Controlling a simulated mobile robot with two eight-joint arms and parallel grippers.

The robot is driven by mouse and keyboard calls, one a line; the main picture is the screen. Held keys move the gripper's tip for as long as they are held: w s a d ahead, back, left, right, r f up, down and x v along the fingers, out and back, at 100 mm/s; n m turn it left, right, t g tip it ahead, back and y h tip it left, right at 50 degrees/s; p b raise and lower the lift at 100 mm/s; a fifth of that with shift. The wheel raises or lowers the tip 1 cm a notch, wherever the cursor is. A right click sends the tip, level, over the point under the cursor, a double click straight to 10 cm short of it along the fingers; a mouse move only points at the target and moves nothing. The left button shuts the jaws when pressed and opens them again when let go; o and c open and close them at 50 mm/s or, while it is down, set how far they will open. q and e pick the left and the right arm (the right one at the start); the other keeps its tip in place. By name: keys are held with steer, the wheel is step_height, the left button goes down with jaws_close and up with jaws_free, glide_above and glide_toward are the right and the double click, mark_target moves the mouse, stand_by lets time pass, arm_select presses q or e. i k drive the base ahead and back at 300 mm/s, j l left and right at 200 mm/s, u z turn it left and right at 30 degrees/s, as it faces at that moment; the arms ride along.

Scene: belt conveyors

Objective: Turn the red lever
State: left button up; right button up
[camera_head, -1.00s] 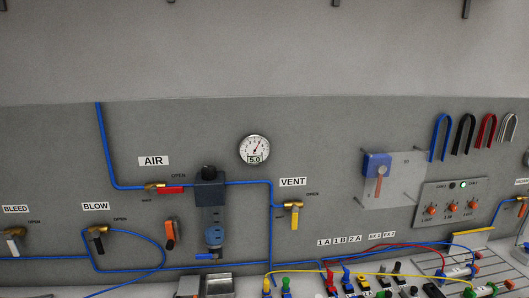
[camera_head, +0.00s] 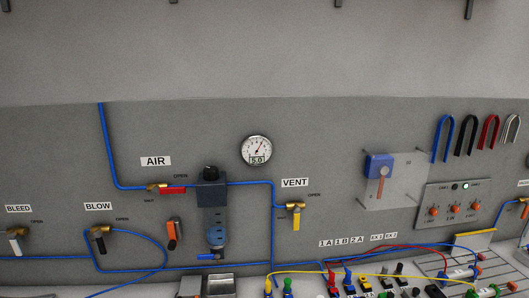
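The red lever (camera_head: 173,190) is the handle of the brass valve (camera_head: 154,187) under the AIR label (camera_head: 156,161) on the grey wall panel. It lies horizontal, pointing right, in line with the blue tube. Words OPEN and SHUT are printed near the valve; OPEN is above the lever. Neither of my grippers shows in the head view.
A blue-grey regulator unit (camera_head: 212,215) stands just right of the lever. A gauge (camera_head: 257,150) and a VENT valve with a yellow lever (camera_head: 296,219) are further right. BLOW and BLEED valves are at left. Plugs and cables crowd the bottom right.

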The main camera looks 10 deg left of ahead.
mark_target(156, 190)
steer(key=z, duration=1.1)
steer(key=u, duration=2.05)
